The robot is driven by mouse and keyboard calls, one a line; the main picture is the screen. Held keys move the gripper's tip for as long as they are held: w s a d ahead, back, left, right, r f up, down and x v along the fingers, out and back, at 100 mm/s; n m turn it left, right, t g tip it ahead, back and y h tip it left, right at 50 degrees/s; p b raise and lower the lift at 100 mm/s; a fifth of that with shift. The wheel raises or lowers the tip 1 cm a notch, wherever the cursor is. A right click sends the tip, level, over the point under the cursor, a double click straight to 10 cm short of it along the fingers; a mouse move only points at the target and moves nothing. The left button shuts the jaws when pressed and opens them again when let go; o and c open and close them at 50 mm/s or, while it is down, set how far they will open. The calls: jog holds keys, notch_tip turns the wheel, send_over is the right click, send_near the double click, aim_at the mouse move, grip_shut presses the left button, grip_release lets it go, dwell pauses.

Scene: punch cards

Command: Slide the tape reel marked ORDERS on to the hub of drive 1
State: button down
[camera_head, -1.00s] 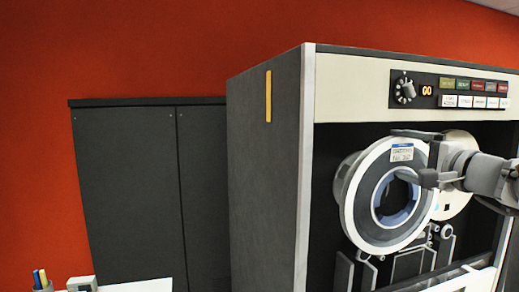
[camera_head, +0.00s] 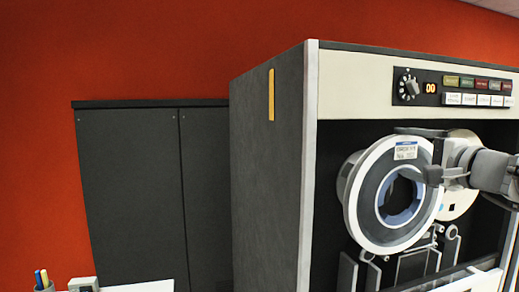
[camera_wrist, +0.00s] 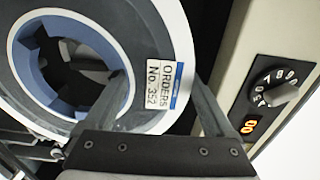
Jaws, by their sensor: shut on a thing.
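The tape reel marked ORDERS (camera_head: 370,200) has a white rim, a dark tape pack and a blue inner ring, with a white and blue label at its top. It stands upright in front of the drive's dark face. My gripper (camera_head: 415,155) is shut on the reel's rim, coming from the right. In the wrist view, the reel (camera_wrist: 85,105) fills the left, its label reading ORDERS No. 352, and the gripper's fingers (camera_wrist: 200,105) lie at its edge. The drive (camera_head: 352,85) is a tall grey and cream cabinet. The hub is not clearly seen; dark and blue parts show through the reel's opening.
A second, pale reel (camera_head: 458,205) is on the drive behind my gripper. A panel with a knob (camera_head: 408,87), an orange display and several buttons is above. A dark cupboard (camera_head: 128,190) stands left. Guides and rollers (camera_head: 410,265) lie below the reel.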

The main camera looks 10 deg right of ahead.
jog(key=shift+r, duration=0.1)
dwell(0.3)
jog(key=shift+w+a+b, duration=0.15)
jog(key=shift+w+b, duration=0.15)
jog(key=shift+w, duration=1.5)
jog(key=shift+w+a+b, duration=0.1)
jog(key=shift+w+b, duration=0.2)
jog(key=shift+w, duration=1.5)
grip_release()
jog(key=shift+s+f, duration=0.2)
jog(key=shift+s+d+r+b, duration=0.15)
jog(key=shift+s+b, duration=0.85)
jog(key=shift+s, duration=1.4)
jog(key=shift+s+d+f+b, duration=0.15)
jog(key=shift+s+b, duration=0.8)
jog(key=shift+s, duration=1.45)
jog(key=shift+r, duration=0.1)
